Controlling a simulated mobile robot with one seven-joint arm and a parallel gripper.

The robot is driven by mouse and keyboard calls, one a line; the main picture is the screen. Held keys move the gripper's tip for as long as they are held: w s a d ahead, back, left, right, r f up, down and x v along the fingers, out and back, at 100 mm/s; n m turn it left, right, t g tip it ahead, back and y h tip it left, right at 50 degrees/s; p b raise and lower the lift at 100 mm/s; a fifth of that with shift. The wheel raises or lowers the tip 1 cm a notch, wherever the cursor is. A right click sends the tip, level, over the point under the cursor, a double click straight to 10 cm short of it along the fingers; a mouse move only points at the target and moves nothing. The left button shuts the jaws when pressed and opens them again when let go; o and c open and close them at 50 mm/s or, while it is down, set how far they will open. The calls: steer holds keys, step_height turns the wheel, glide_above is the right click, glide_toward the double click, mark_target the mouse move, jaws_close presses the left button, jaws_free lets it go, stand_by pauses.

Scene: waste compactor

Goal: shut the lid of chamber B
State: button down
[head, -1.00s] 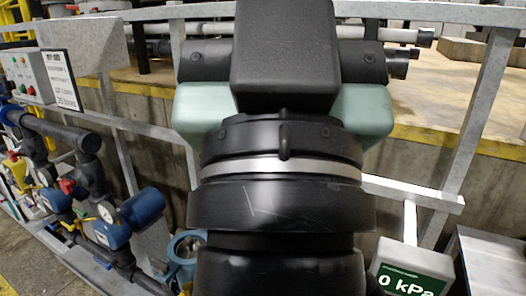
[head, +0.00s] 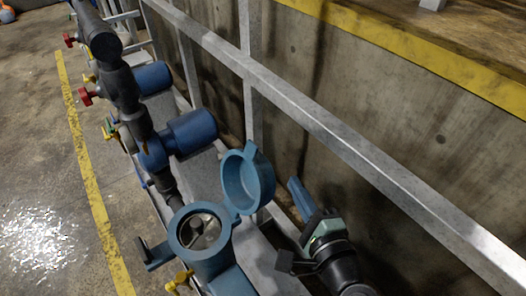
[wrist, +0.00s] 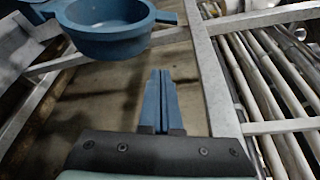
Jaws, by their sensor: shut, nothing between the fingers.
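A blue round chamber (head: 203,236) with an open top shows low in the middle of the head view; dark metal parts are inside it. Its blue cup-shaped lid (head: 262,182) stands open, tipped up at the chamber's right. No letter B is readable on it. My gripper (head: 294,186) is right of the lid, apart from it, with blue fingers pointing up and left. In the wrist view the fingers (wrist: 160,76) are pressed together and empty. A blue cup-shaped part (wrist: 108,42), apparently the lid, is ahead and left of them, with a gap between.
A grey metal rail (head: 340,148) and its post (head: 250,108) stand behind the lid and gripper, before a concrete wall (head: 390,130). The floor further left is clear.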

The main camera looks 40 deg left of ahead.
mark_target(264, 169)
steer(key=w+a, duration=0.1)
steer(key=a, duration=0.2)
steer(key=w+a+p, duration=0.1)
steer(key=a, duration=0.2)
steer(key=a+p, duration=0.1)
steer(key=a, duration=0.2)
steer(key=shift+w, duration=0.4)
steer(key=shift+s+r, duration=0.1)
steer(key=shift+s, duration=0.15)
